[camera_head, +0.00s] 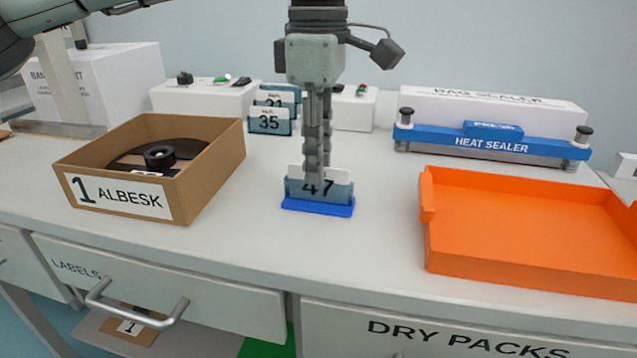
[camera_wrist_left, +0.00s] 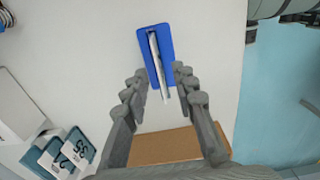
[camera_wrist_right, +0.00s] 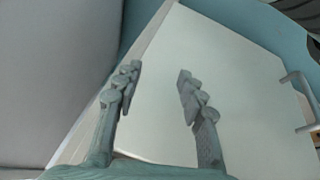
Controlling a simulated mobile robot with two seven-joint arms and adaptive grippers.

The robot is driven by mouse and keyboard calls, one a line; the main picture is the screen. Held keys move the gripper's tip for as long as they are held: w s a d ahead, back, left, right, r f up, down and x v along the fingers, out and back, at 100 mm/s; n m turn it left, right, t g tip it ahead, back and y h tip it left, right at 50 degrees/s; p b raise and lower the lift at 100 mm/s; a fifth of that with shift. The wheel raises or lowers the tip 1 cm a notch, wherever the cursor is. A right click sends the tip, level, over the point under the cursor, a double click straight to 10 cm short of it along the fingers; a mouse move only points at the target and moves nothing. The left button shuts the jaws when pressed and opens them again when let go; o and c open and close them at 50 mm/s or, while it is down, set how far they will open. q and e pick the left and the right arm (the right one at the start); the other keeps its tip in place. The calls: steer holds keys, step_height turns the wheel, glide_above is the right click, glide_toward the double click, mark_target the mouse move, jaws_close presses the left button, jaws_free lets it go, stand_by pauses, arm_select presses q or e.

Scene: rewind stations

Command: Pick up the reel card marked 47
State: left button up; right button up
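The reel card marked 47 (camera_head: 337,191) stands upright in a blue holder (camera_head: 318,208) on the worktop. A finger of my left gripper (camera_head: 314,172) covers part of its face in the head view. In the left wrist view the card (camera_wrist_left: 156,62) shows edge-on, in its blue base (camera_wrist_left: 166,42). The open fingers of my left gripper (camera_wrist_left: 159,76) are on either side of the card, with a gap showing on each side. My right gripper (camera_wrist_right: 159,72) is open and empty in its own wrist view; it is not in the head view.
Other cards, including 35 (camera_head: 269,121), stand behind. A cardboard box marked ALBESK (camera_head: 207,178) holding a black reel (camera_head: 160,157) is at left. An orange tray (camera_head: 540,262) and a blue heat sealer (camera_head: 490,141) are at right. The worktop in front of the card is clear.

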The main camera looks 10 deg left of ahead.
arm_select(q)
steer(key=shift+f, duration=0.25)
jaws_close()
steer(key=shift+r, duration=0.1)
